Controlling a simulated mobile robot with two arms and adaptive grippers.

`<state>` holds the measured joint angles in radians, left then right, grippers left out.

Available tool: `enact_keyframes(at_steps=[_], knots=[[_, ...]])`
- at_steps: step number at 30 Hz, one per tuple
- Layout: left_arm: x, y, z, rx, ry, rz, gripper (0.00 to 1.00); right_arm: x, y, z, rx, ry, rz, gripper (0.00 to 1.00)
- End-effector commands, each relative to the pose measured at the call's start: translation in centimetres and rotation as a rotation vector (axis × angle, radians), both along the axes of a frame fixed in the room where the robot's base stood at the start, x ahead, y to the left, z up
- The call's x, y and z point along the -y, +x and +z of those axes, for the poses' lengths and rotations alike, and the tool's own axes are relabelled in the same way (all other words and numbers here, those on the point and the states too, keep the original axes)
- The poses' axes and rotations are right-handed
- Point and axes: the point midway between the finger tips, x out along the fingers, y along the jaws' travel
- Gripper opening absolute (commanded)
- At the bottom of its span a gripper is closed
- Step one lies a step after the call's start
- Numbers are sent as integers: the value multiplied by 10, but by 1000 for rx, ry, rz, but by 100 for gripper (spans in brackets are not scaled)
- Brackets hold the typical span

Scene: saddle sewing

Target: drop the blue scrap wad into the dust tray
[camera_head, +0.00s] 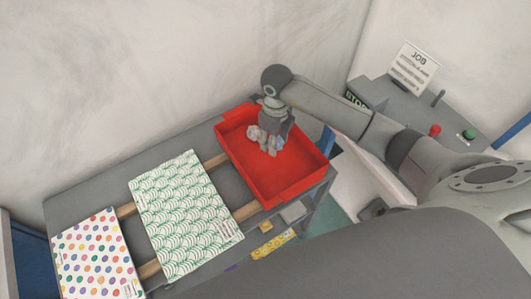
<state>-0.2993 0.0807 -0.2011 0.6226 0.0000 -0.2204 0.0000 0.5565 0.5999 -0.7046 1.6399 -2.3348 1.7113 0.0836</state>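The red dust tray (292,191) sits on the right end of the grey table, open at the top. My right gripper (267,144), on the arm coming in from the right, points down over the far half of the tray. Its light grey fingers are small in the picture, and I cannot tell whether they are open or shut. No blue wad is clearly visible elsewhere. My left gripper is not in view.
A green-patterned sheet (186,215) and a colourful dotted sheet (97,258) lie over wooden strips (246,211) left of the tray. A grey console with a JOB sign (413,67), red button (435,130) and green button (468,134) stands at the right. The wall is close behind.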

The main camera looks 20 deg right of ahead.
Motion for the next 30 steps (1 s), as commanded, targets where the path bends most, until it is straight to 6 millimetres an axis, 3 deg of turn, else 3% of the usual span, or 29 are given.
enact_keyframes(at_steps=[3, 4, 9, 20, 25, 30], knots=[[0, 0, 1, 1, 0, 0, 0, 0, 0, 1, 1, 1, 0, 33], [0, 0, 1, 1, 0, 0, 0, 0, 0, 1, 1, 1, 0, 46], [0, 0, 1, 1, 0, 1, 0, 0, 0, 1, 1, 1, 0, 67], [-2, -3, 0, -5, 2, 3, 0, 0, 1, 4, 2, 0, 1, 67], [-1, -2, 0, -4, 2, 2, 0, 0, 2, 27, 6, 0, 1, 67], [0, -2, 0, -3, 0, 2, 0, 1, 2, 64, 7, 0, 2, 67]])
